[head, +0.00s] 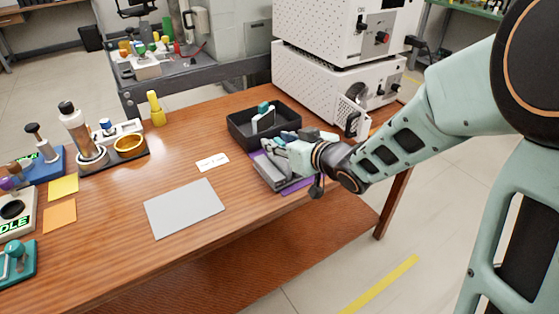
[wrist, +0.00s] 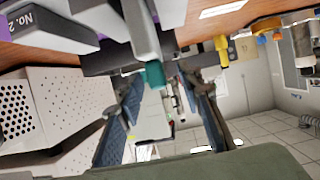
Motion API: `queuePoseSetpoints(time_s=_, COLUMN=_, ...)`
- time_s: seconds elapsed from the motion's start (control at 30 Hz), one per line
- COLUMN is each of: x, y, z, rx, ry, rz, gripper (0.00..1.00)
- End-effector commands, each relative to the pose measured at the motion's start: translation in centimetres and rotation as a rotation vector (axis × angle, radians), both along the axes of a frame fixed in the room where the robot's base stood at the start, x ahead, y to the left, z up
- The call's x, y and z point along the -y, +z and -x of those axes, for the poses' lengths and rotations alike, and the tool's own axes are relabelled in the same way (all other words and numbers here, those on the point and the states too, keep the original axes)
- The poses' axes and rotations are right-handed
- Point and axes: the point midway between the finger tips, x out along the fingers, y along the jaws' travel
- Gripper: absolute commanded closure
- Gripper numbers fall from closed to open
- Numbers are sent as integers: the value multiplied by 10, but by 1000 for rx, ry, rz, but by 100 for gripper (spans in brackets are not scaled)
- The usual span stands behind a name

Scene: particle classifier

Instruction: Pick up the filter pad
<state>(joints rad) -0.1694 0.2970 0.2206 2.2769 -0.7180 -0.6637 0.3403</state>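My gripper (head: 277,143) is above the right part of the table, over grey blocks (head: 268,173) on a purple mat (head: 296,186). A black tray (head: 246,134) is just behind the gripper and holds a white and teal item (head: 264,118). The wrist view shows a grey block labelled No. 2 (wrist: 50,28) and a teal tip (wrist: 155,75) near the fingers. I cannot tell for sure which thing is the filter pad.
White perforated machines (head: 318,97) stand behind the tray at the right. A flat grey sheet (head: 185,208) and a small white label (head: 212,162) lie mid-table. A yellow bottle (head: 156,110) and a bottle rack (head: 112,148) stand to the left. The front middle is clear.

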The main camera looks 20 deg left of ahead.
Motion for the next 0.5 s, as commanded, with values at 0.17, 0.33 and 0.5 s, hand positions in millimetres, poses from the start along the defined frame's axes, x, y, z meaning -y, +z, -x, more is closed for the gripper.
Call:
queuePoseSetpoints(time_s=0.17, x=0, y=0, z=-1, rx=0, ry=-1, rz=0, gripper=67)
queuePoseSetpoints(time_s=0.33, x=0, y=0, z=-1, rx=0, ry=-1, rz=0, gripper=82)
queuePoseSetpoints(time_s=0.5, x=0, y=0, z=-1, rx=0, ry=-1, rz=0, gripper=100)
